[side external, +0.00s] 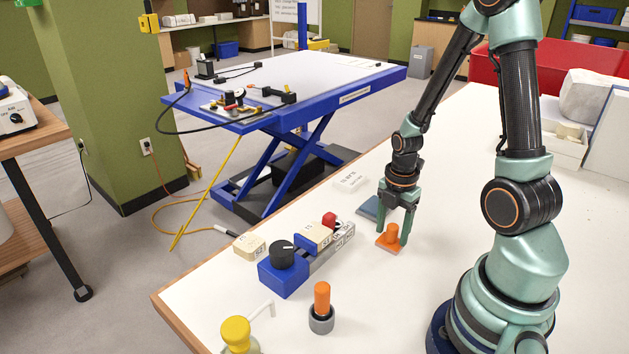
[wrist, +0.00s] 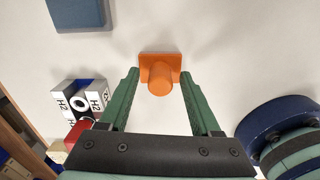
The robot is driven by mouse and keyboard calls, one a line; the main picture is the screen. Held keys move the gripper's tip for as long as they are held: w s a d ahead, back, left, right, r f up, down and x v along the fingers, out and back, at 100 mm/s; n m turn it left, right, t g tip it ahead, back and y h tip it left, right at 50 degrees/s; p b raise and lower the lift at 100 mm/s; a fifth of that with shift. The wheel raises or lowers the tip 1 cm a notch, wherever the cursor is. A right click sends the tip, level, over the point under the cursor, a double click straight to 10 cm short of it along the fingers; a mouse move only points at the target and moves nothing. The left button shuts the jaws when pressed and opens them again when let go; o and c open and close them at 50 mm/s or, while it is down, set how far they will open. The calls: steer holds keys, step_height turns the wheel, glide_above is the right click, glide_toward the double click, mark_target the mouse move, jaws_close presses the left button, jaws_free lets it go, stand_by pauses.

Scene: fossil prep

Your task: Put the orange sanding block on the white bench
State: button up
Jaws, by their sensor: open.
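The orange sanding block (side external: 388,244) has a flat base and a round knob. It appears to sit flat on the white bench (side external: 420,290), below and between the fingers of my gripper (side external: 394,228). In the wrist view, the orange block (wrist: 148,70) lies between the two green fingertips of my gripper (wrist: 160,74), with gaps on both sides of the knob. My gripper is open and points down, with nothing held in it. From the side, one finger hides part of the area around the block.
A blue flat block (side external: 368,207) lies just behind the orange one. A blue fixture with a black knob (side external: 281,254) and labelled blocks stands to the left. An orange-handled tool (side external: 322,298) stands in a grey holder in front.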

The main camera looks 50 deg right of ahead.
mark_target(393, 226)
steer(key=shift+r, duration=0.15)
step_height(393, 226, up, 11)
steer(key=w+a+r+m+t, duration=0.3)
steer(key=a+r+m+t, duration=0.2)
steer(key=a+r+m, duration=0.6)
steer(key=a+m, duration=0.3)
steer(key=m, duration=0.3)
steer(key=shift+w+r+t, duration=0.2)
steer(key=shift+w+t, duration=0.05)
steer(key=shift+t, duration=0.05)
